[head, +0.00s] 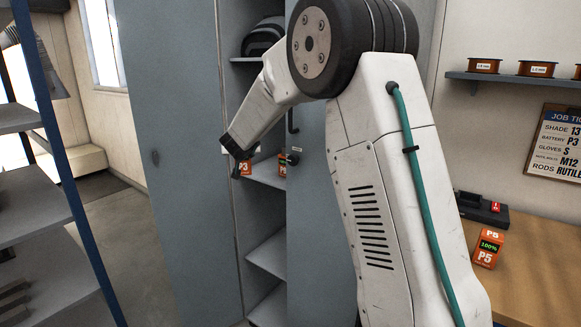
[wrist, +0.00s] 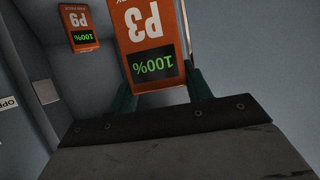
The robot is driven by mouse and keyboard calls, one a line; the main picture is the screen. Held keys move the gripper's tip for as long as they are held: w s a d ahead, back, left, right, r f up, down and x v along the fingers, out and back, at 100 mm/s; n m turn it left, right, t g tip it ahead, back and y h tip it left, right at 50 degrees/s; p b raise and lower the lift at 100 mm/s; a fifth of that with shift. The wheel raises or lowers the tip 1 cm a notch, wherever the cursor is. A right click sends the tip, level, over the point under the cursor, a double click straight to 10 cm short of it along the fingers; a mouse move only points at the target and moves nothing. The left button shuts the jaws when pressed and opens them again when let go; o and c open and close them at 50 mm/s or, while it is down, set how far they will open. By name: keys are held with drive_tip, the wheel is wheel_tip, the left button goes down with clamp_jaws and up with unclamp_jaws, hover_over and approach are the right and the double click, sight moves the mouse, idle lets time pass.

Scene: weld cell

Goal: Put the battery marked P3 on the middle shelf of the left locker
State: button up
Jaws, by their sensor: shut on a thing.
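My gripper (head: 238,152) is shut on the orange battery marked P3 (head: 244,169), at the opening of the grey locker. In the wrist view the P3 battery (wrist: 146,30) is between the two dark green fingers (wrist: 162,92), upside down in the picture, its display reading 100%. The middle shelf (head: 266,178) of the locker is level with the battery. I cannot tell whether the battery touches it. Another orange battery (head: 282,164) stands on that shelf to the right; it also shows in the wrist view (wrist: 80,25), reading 100%.
A dark helmet-like thing (head: 263,38) sits on the upper shelf. A grey door panel (head: 170,150) stands left of the opening, another (head: 308,220) right of it. A battery marked P5 (head: 488,248) is on the wooden bench (head: 535,285). The lower shelf (head: 268,255) looks bare.

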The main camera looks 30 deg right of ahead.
drive_tip(key=w+d+r+m+g+h, duration=0.1)
drive_tip(key=w+d+m+g+h, duration=0.1)
drive_tip(key=w+d, duration=0.55)
drive_tip(key=w+d+r+m+g+h, duration=0.1)
drive_tip(key=w+d+m+h, duration=0.3)
drive_tip(key=d, duration=0.6)
drive_tip(key=shift+n+y, duration=0.7)
drive_tip(key=shift+y, duration=0.1)
drive_tip(key=f, duration=0.3)
drive_tip(key=w+f, duration=0.1)
drive_tip(key=f, duration=0.5)
drive_tip(key=shift+w+f, duration=0.3)
drive_tip(key=shift+f, duration=0.05)
